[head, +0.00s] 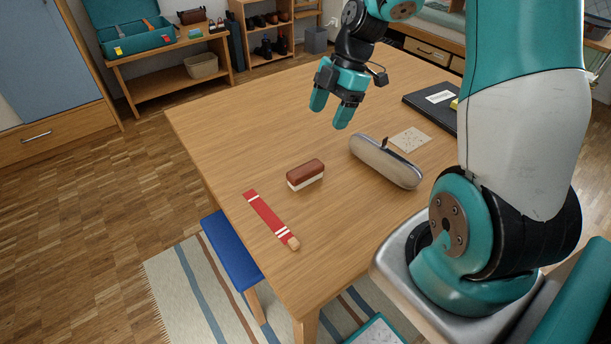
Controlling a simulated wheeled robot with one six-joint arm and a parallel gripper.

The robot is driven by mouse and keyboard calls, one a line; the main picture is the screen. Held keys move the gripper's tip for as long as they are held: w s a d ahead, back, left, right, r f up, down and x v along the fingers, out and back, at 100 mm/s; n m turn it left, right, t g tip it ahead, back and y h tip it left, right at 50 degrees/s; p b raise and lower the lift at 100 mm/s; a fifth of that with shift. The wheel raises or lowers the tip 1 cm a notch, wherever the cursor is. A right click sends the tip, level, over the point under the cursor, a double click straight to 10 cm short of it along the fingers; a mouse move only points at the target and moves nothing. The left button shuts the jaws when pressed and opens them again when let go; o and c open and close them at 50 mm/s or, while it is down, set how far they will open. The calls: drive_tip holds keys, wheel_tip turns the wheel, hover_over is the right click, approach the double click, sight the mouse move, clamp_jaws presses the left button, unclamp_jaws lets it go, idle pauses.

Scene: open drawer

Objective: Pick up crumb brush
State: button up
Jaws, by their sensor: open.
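My gripper (331,114) hangs above the table, farther back and slightly right of the brush. Its two teal fingers point down, are apart, and hold nothing. The gripper does not touch the brush. Nothing covers the brush from this view.
A red striped strip (267,216) lies nearer the front-left edge. The table's left back area is clear. A blue stool (230,248) stands beside the table.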

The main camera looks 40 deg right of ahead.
approach(307, 168)
drive_tip(key=x, duration=0.5)
drive_tip(key=shift+w+d+f, duration=0.2)
drive_tip(key=shift+d, duration=0.05)
drive_tip(key=x, duration=0.5)
drive_tip(key=shift+s+a+r, duration=0.1)
drive_tip(key=shift+a+r, duration=0.1)
drive_tip(key=shift+a, duration=0.15)
drive_tip(key=shift+f, duration=0.2)
drive_tip(key=shift+f+b, duration=0.25)
drive_tip(key=shift+b, duration=0.15)
drive_tip(key=shift+c, duration=0.5)
drive_tip(key=c, duration=1)
wheel_tip(307, 168, up, 21)
drive_tip(key=p, duration=0.2)
drive_tip(key=shift+f, duration=0.2)
